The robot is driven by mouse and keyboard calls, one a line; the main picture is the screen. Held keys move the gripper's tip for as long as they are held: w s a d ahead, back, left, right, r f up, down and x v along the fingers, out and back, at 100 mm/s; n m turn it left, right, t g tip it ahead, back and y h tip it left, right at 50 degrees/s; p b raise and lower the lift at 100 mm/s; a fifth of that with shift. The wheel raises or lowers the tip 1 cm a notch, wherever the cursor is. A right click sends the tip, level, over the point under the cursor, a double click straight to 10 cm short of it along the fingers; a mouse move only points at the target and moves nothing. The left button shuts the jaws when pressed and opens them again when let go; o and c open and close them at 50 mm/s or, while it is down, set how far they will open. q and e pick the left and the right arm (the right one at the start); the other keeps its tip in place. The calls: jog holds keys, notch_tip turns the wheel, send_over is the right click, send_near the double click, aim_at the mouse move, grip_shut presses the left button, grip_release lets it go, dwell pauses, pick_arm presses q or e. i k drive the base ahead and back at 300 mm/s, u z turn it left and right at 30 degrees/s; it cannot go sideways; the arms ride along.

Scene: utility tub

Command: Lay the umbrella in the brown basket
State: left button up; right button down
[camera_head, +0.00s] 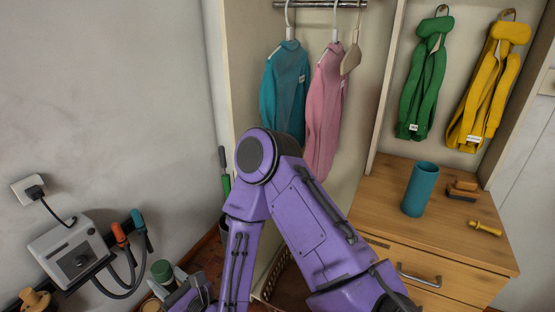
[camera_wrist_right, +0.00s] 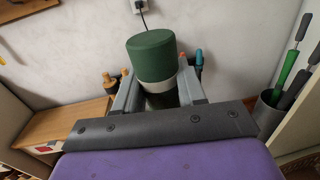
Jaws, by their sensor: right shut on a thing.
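My right gripper (camera_wrist_right: 160,92) is shut on a cylinder with a green top and a white band (camera_wrist_right: 152,56), which stands up between the fingers. In the head view this cylinder (camera_head: 163,271) shows at the lower left, beside my right gripper (camera_head: 186,292). Long things with green (camera_wrist_right: 287,62) and grey handles stand in a grey bin (camera_wrist_right: 268,117) at the right of the wrist view; I cannot tell which is the umbrella. A brown woven basket (camera_head: 277,272) shows partly at the wardrobe floor, mostly hidden by my right arm. My left gripper is out of view.
A wall device (camera_head: 75,255) with hoses and orange and blue handles is at the left. A wooden drawer unit (camera_head: 440,245) holds a teal cup (camera_head: 420,190), a brush (camera_head: 463,190) and a yellow wooden piece (camera_head: 485,229). Clothes hang in the wardrobe.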

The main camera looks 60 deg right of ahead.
aim_at(295, 294)
jog(key=z, duration=0.3)
jog(key=i, duration=0.85)
jog(key=z, duration=1.3)
jog(key=i, duration=0.6)
jog(key=z, duration=0.6)
